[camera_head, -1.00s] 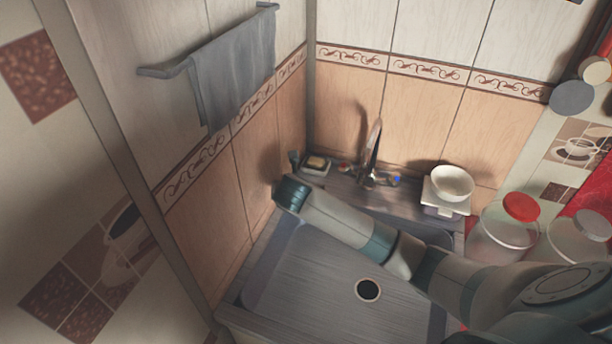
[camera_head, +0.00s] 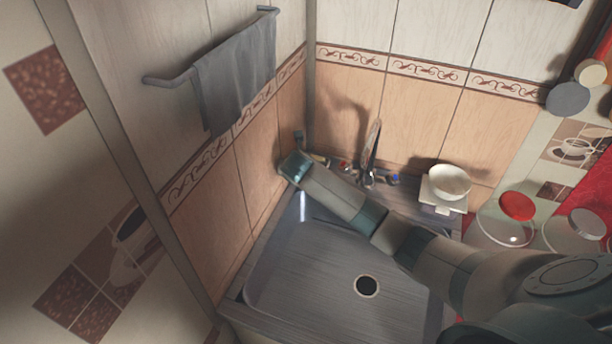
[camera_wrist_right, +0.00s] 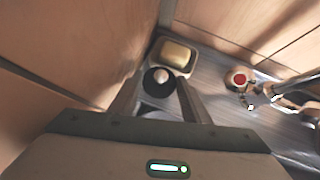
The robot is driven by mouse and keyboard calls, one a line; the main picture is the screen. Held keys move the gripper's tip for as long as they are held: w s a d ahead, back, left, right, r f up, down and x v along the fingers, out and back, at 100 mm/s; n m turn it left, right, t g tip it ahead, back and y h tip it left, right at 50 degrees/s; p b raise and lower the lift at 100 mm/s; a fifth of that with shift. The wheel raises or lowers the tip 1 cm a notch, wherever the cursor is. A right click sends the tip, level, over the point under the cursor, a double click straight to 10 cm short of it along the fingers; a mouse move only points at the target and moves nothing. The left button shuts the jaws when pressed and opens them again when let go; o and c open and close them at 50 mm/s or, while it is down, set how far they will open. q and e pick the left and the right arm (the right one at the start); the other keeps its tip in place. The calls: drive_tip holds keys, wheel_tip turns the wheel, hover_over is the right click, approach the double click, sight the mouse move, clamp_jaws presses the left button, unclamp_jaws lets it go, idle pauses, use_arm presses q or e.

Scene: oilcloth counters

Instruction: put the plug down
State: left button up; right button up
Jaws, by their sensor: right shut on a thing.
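The plug (camera_wrist_right: 153,86), round and black with a pale knob on top, shows between the finger ends of my right gripper (camera_wrist_right: 158,98) in the right wrist view. The gripper is shut on it. A dish with a yellow soap bar (camera_wrist_right: 177,54) lies just beyond it. I cannot tell whether the plug touches the ledge. In the head view my right gripper (camera_head: 298,142) is at the back left corner of the sink, mostly hidden behind my wrist. The plug cannot be made out there. My left gripper is not in view.
The sink basin (camera_head: 320,262) is empty, with a dark drain hole (camera_head: 367,286). A tap (camera_head: 371,155) stands on the back ledge. A white bowl (camera_head: 449,181) sits on a white stand to its right. Tiled walls close in the left and back.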

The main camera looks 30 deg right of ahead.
drive_tip(key=shift+f+p, duration=0.4)
drive_tip(key=shift+f, duration=0.95)
drive_tip(key=shift+f, duration=0.15)
drive_tip(key=o, duration=1)
drive_tip(key=shift+o, duration=0.2)
drive_tip(key=b+v, duration=0.1)
drive_tip(key=v, duration=1.1)
drive_tip(key=shift+b, duration=0.4)
